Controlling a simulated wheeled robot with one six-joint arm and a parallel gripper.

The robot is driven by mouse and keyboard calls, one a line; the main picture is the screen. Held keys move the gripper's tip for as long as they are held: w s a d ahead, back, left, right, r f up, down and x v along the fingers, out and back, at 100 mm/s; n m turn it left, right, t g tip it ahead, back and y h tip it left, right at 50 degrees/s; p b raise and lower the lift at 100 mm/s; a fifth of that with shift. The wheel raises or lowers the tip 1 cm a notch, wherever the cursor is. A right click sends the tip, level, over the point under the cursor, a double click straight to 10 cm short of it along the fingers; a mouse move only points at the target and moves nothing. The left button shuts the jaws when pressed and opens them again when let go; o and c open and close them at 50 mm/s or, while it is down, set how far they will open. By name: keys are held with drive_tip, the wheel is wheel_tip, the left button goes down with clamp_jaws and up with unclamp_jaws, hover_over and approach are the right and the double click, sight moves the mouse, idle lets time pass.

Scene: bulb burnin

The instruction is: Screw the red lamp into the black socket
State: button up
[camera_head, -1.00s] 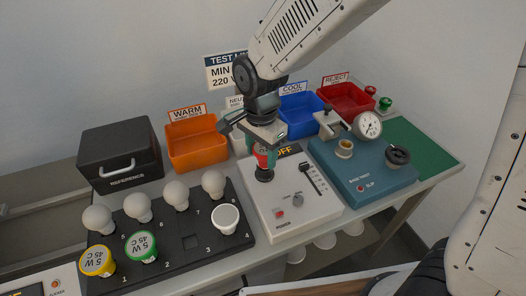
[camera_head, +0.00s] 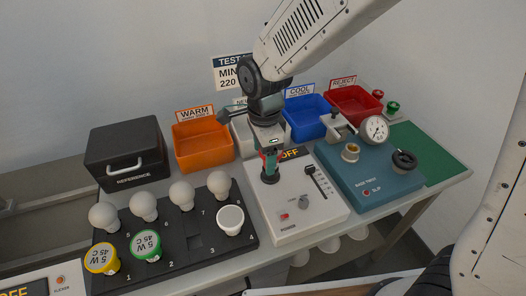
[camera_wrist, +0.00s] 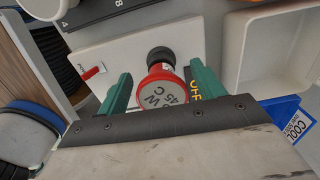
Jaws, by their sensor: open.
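The red lamp (camera_wrist: 161,90) sits base-first in the black socket (camera_wrist: 160,55) in the wrist view. Its grey label face points toward the wrist camera. My gripper (camera_wrist: 160,92) is open, with one green finger on each side of the lamp and a visible gap to each. In the head view my gripper (camera_head: 270,158) points down over the black socket (camera_head: 270,177) on the white tester box. The lamp shows there only as a little red (camera_head: 264,160) behind a finger. How deep its thread sits is hidden.
The white tester box (camera_head: 325,207) has a slider, a knob and a red switch. A black bulb rack (camera_head: 185,258) is to the left, a blue-green test unit (camera_head: 375,183) to the right. Orange (camera_head: 203,150), blue (camera_head: 308,125) and red (camera_head: 355,108) bins stand behind.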

drive_tip(key=n, duration=0.4)
drive_tip(key=d+n, duration=0.1)
drive_tip(key=n, duration=0.1)
drive_tip(key=shift+s+n, duration=0.25)
drive_tip(key=shift+n, duration=0.15)
drive_tip(key=n, duration=0.6)
drive_tip(key=shift+s+d, duration=0.2)
drive_tip(key=shift+d, duration=0.15)
drive_tip(key=n, duration=0.4)
drive_tip(key=shift+s+d, duration=0.1)
drive_tip(key=shift+d, duration=0.15)
drive_tip(key=n, duration=0.5)
drive_tip(key=shift+s+d+n, duration=0.15)
drive_tip(key=shift+d+n, duration=0.15)
drive_tip(key=shift+n, duration=0.1)
